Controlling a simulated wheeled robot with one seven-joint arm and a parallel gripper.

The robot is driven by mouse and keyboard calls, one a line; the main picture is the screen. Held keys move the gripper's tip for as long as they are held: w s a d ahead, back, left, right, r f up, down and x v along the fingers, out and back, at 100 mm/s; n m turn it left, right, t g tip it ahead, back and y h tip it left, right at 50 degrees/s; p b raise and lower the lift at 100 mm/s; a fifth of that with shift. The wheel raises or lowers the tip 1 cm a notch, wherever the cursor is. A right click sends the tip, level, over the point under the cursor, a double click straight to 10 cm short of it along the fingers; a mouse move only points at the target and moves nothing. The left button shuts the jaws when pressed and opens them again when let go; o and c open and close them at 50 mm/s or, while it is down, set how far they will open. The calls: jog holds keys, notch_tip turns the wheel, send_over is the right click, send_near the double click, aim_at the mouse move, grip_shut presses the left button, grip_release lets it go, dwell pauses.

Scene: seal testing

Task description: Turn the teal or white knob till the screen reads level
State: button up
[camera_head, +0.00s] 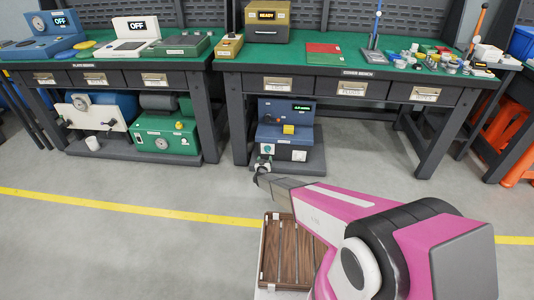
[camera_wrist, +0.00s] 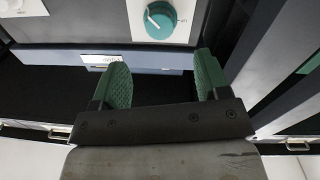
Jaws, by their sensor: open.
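The teal knob (camera_wrist: 160,19) with a white pointer line sits on a white plate at the top of the wrist view. A pale knob (camera_wrist: 18,5) on another white plate is cut off at the upper left. In the head view, the blue unit (camera_head: 270,133) under the right bench carries a dark screen (camera_head: 301,107) with small green text, too small to read. My gripper (camera_wrist: 163,78) is open and empty. Its two green-padded fingers show below the teal knob in the wrist view, apart from it. In the head view my gripper (camera_head: 262,171) is at the unit's front.
The unit stands on a low grey shelf (camera_head: 315,163) between bench legs. A dark leg (camera_wrist: 285,45) runs close at the right of the wrist view. A slatted wooden tray (camera_head: 268,250) lies below my arm. The floor (camera_head: 130,245) to the left is clear.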

aim_at(267, 151)
jog(key=w, duration=0.8)
jog(key=shift+w+d, duration=0.35)
jog(key=c, duration=0.9)
